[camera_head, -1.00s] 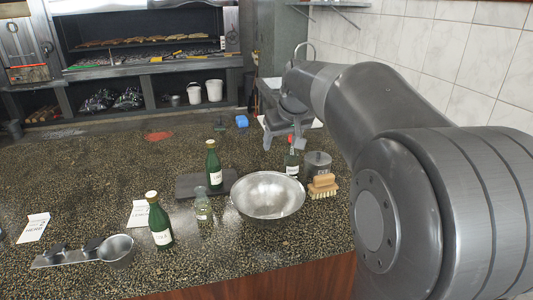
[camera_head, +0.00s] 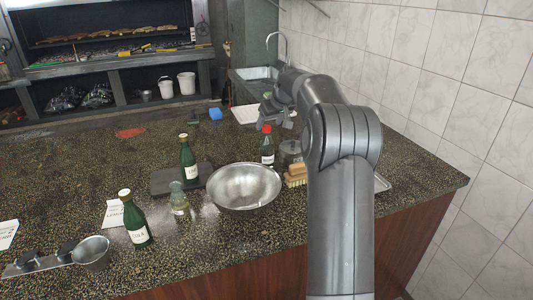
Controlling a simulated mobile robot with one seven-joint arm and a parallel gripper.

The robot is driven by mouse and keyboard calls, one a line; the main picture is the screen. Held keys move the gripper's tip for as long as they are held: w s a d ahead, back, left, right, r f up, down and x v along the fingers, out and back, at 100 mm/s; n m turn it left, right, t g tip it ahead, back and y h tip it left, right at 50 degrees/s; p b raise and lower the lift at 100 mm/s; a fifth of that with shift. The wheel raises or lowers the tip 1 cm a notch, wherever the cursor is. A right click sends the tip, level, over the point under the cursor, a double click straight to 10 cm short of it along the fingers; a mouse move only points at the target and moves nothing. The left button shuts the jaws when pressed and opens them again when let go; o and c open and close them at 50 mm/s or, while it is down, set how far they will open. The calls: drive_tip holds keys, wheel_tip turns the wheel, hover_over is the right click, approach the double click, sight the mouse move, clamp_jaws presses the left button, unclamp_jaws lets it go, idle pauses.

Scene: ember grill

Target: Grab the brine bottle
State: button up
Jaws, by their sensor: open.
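Several labelled bottles stand upright on the speckled counter; I cannot read which is the brine bottle. A green bottle with a pale cap (camera_head: 135,220) stands at the front left. Another green bottle (camera_head: 188,160) stands by the dark board (camera_head: 166,181). A dark bottle with a red cap (camera_head: 267,147) stands behind the steel bowl, near the grey canister. A small clear flask (camera_head: 179,200) stands left of the bowl. My gripper (camera_head: 272,119) is open and looks empty, behind or above the red-capped bottle; the exact gap is unclear. No bottle is in it.
The steel bowl (camera_head: 243,187) sits mid-counter. A wooden brush (camera_head: 296,175) and the grey canister (camera_head: 289,153) stand to its right, close to my arm. A steel cup (camera_head: 91,252) is front left. The sink (camera_head: 257,74) lies behind. The counter's far left is mostly clear.

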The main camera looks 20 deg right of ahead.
sight(268, 131)
drive_tip(key=shift+x, duration=1.25)
drive_tip(key=x, duration=0.5)
drive_tip(key=shift+s+d+f, duration=0.1)
drive_tip(key=shift+s+f, duration=0.15)
drive_tip(key=shift+f, duration=0.1)
clamp_jaws()
